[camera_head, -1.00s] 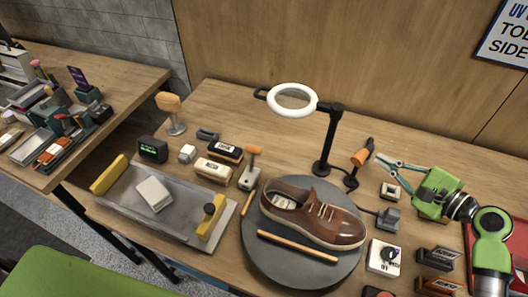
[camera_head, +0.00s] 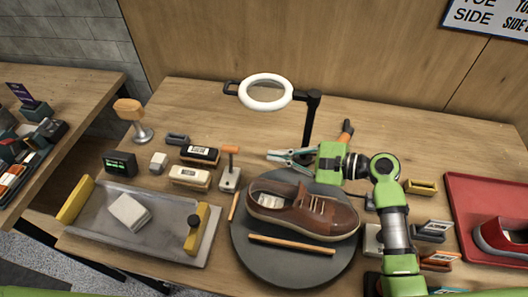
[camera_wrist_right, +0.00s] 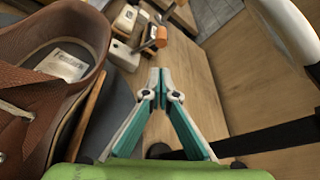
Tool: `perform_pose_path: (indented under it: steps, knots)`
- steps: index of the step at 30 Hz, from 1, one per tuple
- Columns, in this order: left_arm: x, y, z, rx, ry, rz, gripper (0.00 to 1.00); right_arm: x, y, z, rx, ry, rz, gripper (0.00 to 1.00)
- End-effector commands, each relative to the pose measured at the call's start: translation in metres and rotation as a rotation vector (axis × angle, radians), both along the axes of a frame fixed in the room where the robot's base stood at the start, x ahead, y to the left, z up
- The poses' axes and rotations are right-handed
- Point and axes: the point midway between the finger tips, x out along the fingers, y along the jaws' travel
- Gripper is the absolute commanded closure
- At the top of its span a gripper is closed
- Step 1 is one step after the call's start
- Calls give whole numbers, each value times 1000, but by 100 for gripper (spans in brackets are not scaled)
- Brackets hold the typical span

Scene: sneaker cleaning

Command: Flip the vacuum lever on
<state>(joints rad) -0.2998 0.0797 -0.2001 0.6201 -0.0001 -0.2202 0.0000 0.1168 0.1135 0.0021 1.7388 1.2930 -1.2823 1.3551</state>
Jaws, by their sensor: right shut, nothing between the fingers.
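The likely vacuum lever (camera_head: 230,152) is an orange T-shaped handle standing upright on a small pale base (camera_head: 230,179), left of the shoe. It also shows in the right wrist view as an orange-ended handle (camera_wrist_right: 160,36) beyond my fingertips. My right gripper (camera_head: 270,156) is shut and empty, above the table behind the shoe. Its fingers point left, toward the lever, with a gap between them. The closed tips show in the right wrist view (camera_wrist_right: 159,73). My left gripper is not in view.
A brown shoe (camera_head: 335,218) and a wooden stick (camera_head: 292,244) rest on a round dark turntable (camera_head: 255,262). A ring lamp (camera_head: 265,92) stands close behind my gripper. Brushes (camera_head: 190,177) and a metal tray (camera_head: 165,243) lie left. A red tray (camera_head: 465,190) is at right.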

Motion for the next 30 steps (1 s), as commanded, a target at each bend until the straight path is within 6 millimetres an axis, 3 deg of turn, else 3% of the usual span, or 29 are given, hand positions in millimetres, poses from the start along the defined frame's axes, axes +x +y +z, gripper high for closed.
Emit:
perform_pose_path:
  steps: [9, 15, 30]
  knots:
    - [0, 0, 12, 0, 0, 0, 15, 20, 52, -13, 3, 0, 1, 100]
    - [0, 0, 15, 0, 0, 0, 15, 29, 73, -21, 0, -1, 1, 100]
    - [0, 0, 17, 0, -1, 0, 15, 31, 79, -23, -2, -1, 1, 100]
